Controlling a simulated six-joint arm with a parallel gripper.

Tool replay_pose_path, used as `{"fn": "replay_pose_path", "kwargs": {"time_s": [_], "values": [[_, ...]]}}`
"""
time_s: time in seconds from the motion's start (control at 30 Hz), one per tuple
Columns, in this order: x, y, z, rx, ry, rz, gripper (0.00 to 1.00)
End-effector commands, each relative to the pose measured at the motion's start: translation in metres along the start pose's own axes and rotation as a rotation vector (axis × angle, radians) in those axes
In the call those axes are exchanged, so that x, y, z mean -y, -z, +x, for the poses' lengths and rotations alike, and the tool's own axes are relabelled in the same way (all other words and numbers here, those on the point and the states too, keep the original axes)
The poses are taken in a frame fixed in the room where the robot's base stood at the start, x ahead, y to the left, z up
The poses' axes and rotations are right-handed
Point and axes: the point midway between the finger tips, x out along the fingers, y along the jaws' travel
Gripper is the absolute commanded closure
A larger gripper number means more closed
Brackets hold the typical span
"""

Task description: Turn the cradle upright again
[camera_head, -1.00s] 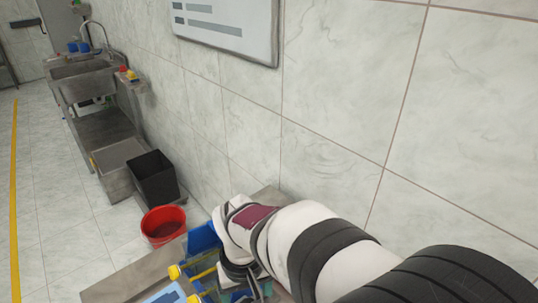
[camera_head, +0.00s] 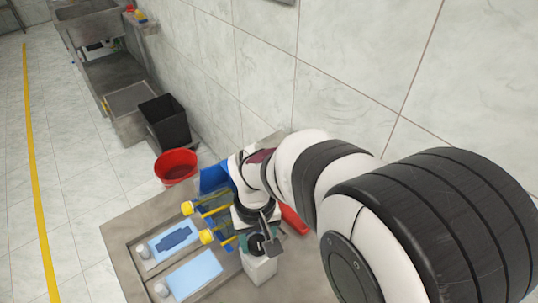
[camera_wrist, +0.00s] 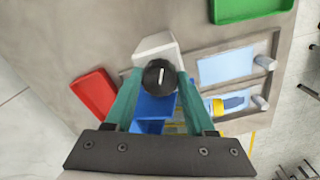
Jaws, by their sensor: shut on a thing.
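My gripper (camera_wrist: 158,82) has its two green fingers on either side of a round black knob (camera_wrist: 158,72) with a white line across its face, and is shut on it. A blue part (camera_wrist: 155,106) shows between the fingers just below the knob; it looks like the cradle, but its tilt cannot be told. A white block (camera_wrist: 156,45) lies beyond the knob and also shows in the head view (camera_head: 259,270). In the head view my gripper (camera_head: 263,243) is over the table next to this block, and my wrist hides part of the blue pieces.
A red tray (camera_wrist: 95,93) and a green tray (camera_wrist: 252,7) lie apart on the grey table. Light-blue mats (camera_head: 195,274) lie in frames at the front. Yellow-ended pieces (camera_head: 188,208) stand beside my wrist. A red bucket (camera_head: 176,166) and black bin (camera_head: 165,122) stand on the floor.

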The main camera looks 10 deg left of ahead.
Motion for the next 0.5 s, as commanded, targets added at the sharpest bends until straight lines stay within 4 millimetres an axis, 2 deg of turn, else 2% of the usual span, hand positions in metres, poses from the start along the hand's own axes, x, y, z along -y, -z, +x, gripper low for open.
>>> {"fn": "replay_pose_path", "kwargs": {"time_s": [0.07,0.2,0.3,0.4,0.5], "values": [[0.0003,0.0000,-0.0003,0.000,0.001,-0.084,1.00],[0.0004,0.0000,-0.0003,0.000,0.001,-0.489,1.00],[0.0005,0.0001,-0.0004,-0.001,0.001,-0.726,1.00],[0.0005,0.0001,-0.0004,-0.001,0.001,-0.835,1.00],[0.0006,0.0002,-0.0004,-0.001,0.001,-0.849,1.00]]}}
